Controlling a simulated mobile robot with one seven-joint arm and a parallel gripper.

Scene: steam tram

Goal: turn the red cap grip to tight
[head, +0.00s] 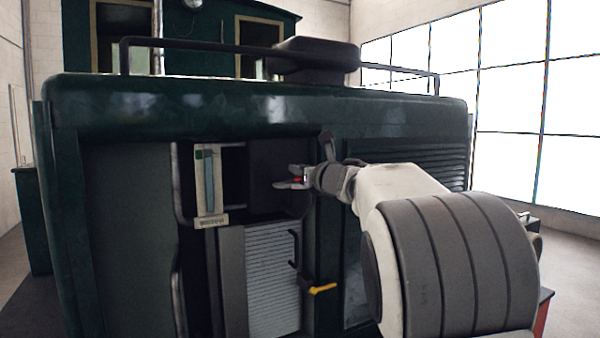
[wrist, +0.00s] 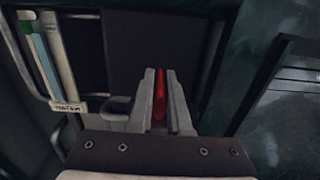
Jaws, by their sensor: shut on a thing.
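The red cap grip (wrist: 160,92) shows as a narrow red strip between my fingers in the wrist view. In the head view only a small red spot of the red cap grip (head: 298,179) is visible. My gripper (head: 280,184) reaches in from the right, in front of a dark box in the tram's side opening. In the wrist view my gripper (wrist: 160,75) is shut on the red grip, with a finger on each side. The rest of the cap and any tight mark are hidden by the fingers.
A gauge with a pale blue strip (head: 209,180) stands left of my gripper. A handle with a yellow end (head: 322,289) sticks out below. A ribbed light panel (head: 272,270) lies under the dark box, and a louvred panel (head: 420,165) is at the right.

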